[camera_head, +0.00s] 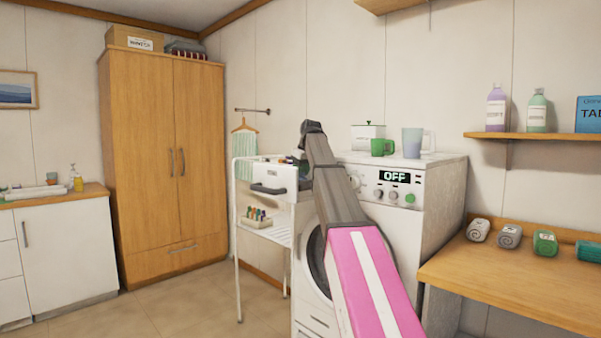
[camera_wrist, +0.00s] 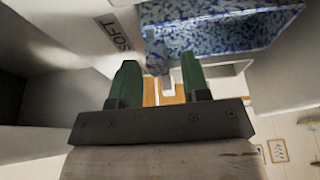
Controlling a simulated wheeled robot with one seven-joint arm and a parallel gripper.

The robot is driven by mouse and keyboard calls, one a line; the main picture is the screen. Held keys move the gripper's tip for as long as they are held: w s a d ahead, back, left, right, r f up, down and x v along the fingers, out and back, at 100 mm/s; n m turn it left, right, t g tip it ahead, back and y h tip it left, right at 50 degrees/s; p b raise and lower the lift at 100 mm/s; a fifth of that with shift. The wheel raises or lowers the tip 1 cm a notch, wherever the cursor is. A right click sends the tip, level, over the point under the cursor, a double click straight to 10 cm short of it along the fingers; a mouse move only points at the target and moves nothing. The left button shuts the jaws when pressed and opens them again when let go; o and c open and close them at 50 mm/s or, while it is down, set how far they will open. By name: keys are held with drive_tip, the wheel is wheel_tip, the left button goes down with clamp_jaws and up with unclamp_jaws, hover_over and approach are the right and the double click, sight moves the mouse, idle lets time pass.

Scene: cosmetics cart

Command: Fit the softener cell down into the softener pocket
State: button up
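In the wrist view, two green fingers of my gripper (camera_wrist: 160,82) stand apart, with no object clearly held between them. A blue-and-white speckled box-like piece (camera_wrist: 215,35) lies just beyond the fingertips, to the upper right. Its near edge is close to the right finger; I cannot tell whether they touch. A pale surface marked "SOFT" (camera_wrist: 115,33) is beside it on the left. I cannot tell whether the speckled piece is the softener cell or part of the pocket. In the head view, my fingers are not clear behind my arm, near the cart and washer.
The white washing machine (camera_head: 425,235) has an "OFF" display, with a green mug (camera_head: 382,147) and a grey mug (camera_head: 412,142) on top. A white cart (camera_head: 240,200) stands to its left. A wooden bench (camera_head: 510,280) with rolled towels is at the right. Floor at left is clear.

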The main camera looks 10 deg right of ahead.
drive_tip(key=v, duration=1.2)
drive_tip(key=shift+r, duration=0.15)
